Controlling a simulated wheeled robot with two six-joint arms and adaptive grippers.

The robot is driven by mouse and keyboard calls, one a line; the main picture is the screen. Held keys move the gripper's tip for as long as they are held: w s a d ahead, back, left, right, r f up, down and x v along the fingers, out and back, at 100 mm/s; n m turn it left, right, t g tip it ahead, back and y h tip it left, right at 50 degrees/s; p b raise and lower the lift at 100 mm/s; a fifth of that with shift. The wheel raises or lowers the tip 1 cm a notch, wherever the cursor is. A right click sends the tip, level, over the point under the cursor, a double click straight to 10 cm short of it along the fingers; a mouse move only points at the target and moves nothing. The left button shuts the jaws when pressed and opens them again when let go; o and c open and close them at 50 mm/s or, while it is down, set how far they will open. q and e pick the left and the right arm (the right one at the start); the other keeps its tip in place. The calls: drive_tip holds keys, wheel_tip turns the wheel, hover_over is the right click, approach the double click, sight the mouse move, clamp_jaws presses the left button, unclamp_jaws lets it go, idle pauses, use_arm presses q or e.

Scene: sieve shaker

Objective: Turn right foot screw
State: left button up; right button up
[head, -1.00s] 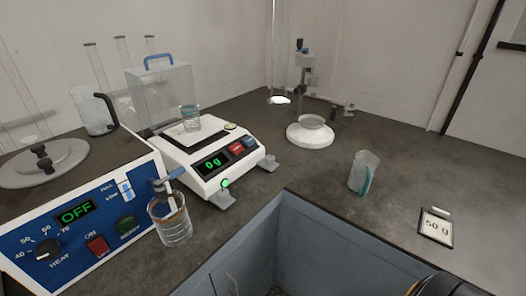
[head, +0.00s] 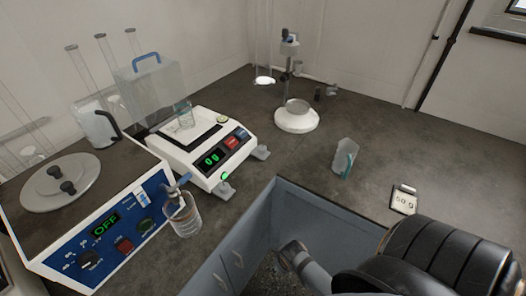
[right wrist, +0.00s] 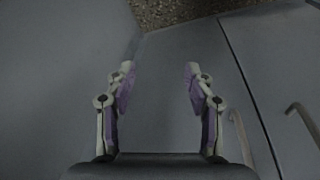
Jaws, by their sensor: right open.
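A white balance (head: 207,148) stands on the dark bench, with a green "0 g" display and a clear draft shield (head: 152,92) at its back. Two grey feet show at its base: a right foot screw (head: 261,152) at the right corner and a front foot (head: 222,191) near a green light. A small glass beaker (head: 184,114) is on its pan. My right gripper (right wrist: 157,78) is open and empty in the right wrist view, over grey cabinet fronts and floor, away from the balance. My left gripper is not in view.
A blue-and-white heater (head: 95,240) reading OFF stands left, with a glass beaker (head: 183,215) at its corner. A white-based stand (head: 296,118), a clear beaker (head: 344,158) and a "50 g" card (head: 404,199) are to the right. Bench between is clear; blue-grey cabinet (head: 235,240) fronts it.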

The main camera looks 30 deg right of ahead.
wheel_tip(320, 180, up, 18)
drive_tip(key=w+a+p, duration=0.1)
drive_tip(key=w+p, duration=0.1)
drive_tip(key=p, duration=0.3)
wheel_tip(320, 180, up, 22)
drive_tip(key=m+t+p, duration=0.2)
drive_tip(key=m+p, duration=0.2)
hover_over(262, 147)
drive_tip(key=s+a, duration=0.1)
drive_tip(key=s, duration=0.4)
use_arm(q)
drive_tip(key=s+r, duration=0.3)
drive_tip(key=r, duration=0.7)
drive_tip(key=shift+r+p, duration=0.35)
use_arm(e)
drive_tip(key=x, duration=1)
drive_tip(key=shift+w+f, duration=0.1)
drive_tip(key=shift+w, duration=0.1)
